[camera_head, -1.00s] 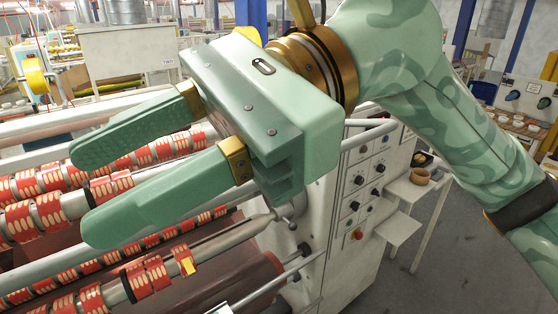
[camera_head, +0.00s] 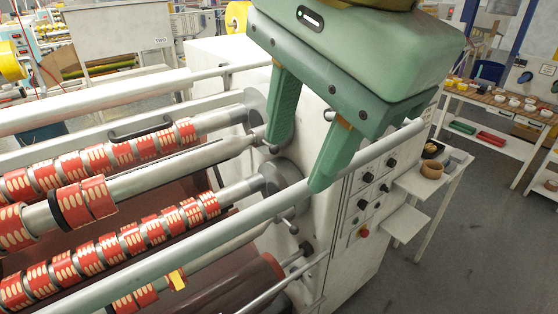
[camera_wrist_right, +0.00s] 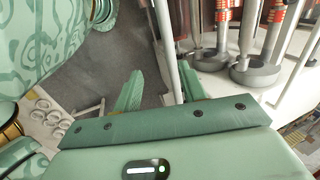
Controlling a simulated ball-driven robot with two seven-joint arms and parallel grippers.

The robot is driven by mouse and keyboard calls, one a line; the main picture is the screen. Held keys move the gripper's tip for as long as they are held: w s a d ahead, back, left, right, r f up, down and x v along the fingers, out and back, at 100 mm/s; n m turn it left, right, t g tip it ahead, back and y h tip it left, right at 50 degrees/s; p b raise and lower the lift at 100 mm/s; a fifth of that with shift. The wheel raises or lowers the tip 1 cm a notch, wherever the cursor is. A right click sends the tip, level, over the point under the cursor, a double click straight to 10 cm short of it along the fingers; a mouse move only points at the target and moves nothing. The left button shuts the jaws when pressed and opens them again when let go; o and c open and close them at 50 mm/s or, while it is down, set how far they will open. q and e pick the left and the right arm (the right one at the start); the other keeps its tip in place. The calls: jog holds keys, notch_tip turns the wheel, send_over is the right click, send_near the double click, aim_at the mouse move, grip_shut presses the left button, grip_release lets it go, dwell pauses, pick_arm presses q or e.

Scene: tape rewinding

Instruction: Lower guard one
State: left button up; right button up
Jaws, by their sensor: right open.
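The long grey guard bar (camera_head: 240,222) runs diagonally along the near side of the roll machine and rises to the right, towards the control cabinet. No label shows which guard it is. My right gripper (camera_head: 296,166) is open, its green fingers pointing down at the bar's right part. One finger is on the far side of the bar, the other overlaps its near side. In the right wrist view the bar (camera_wrist_right: 165,45) passes between the spread fingers of my right gripper (camera_wrist_right: 160,88). I cannot tell whether they touch it. My left gripper is not in view.
Shafts with red-and-cream rolls (camera_head: 130,240) lie behind and below the bar. Another grey rail (camera_head: 110,102) crosses at the back. The control cabinet (camera_head: 365,200) and a small white side table (camera_head: 440,180) stand to the right. Open floor lies beyond.

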send_over(277, 199)
jog(key=s, duration=0.1)
notch_tip(277, 199, down, 5)
jog(key=f, duration=0.1)
jog(key=w+f, duration=0.1)
jog(key=f, duration=0.1)
jog(key=shift+w+d+p, duration=0.1)
jog(key=shift+d+p, duration=0.1)
jog(key=shift+p, duration=0.15)
jog(key=shift+s+f, duration=0.5)
jog(key=shift+f, duration=0.05)
jog(key=shift+w+a+f, duration=0.1)
jog(key=shift+w+f, duration=0.05)
jog(key=shift+f, duration=0.05)
jog(key=shift+w, duration=0.15)
grip_shut()
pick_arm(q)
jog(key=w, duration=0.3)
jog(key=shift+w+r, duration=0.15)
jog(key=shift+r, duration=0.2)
